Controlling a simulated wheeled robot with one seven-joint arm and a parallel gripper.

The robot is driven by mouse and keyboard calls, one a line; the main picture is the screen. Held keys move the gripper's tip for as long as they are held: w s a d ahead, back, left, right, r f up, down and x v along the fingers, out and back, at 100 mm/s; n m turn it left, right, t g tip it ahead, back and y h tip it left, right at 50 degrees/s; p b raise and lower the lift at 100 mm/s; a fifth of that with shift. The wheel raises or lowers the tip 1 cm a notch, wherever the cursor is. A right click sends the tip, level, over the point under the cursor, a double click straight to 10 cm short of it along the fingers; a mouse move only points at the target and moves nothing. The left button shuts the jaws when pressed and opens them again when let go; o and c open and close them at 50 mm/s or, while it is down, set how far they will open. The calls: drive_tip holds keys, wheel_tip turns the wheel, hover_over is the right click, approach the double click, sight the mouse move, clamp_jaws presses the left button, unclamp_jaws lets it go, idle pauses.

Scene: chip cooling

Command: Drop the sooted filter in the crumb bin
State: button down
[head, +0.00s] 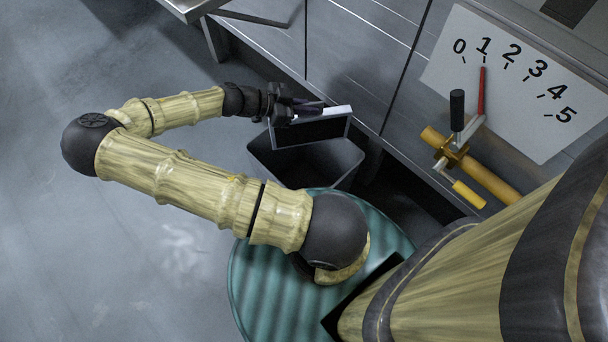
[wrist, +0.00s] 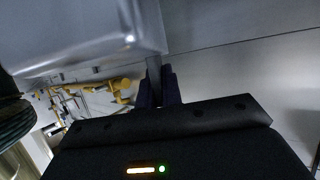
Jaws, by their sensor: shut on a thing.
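My gripper (head: 292,108) is shut on the sooted filter (head: 312,132), a flat panel with a dark face and a pale frame, in the head view. The filter is tilted over the open grey crumb bin (head: 348,180) and covers part of its mouth. I cannot tell whether its lower edge is inside the bin or touching the rim. In the wrist view my gripper's dark fingers (wrist: 159,86) have a thin grey strip between them, likely the filter's edge. A large grey rounded surface fills that view's upper left; I cannot tell what it is.
Grey metal cabinet fronts (head: 350,50) stand behind the bin. To the right are a brass pipe (head: 487,180) with a black-handled lever (head: 457,110) and a 0–5 scale plate (head: 535,100), its red pointer near 1. A metal table corner (head: 195,8) juts in at upper left. The left floor is clear.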

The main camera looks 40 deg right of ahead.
drive_tip(key=shift+f+b, duration=2.45)
drive_tip(key=shift+f, duration=0.5)
drive_tip(key=c, duration=1.5)
unclamp_jaws()
drive_tip(key=p, duration=0.5)
approach(307, 121)
drive_tip(key=shift+w+a+r, duration=0.25)
drive_tip(key=shift+w+a, duration=0.9)
drive_tip(key=shift+a, duration=0.1)
drive_tip(key=shift+w+a+r, duration=0.25)
drive_tip(key=shift+w+a, duration=0.85)
drive_tip(key=shift+a, duration=0.1)
drive_tip(key=shift+s+d, duration=0.1)
drive_tip(key=shift+s, duration=0.05)
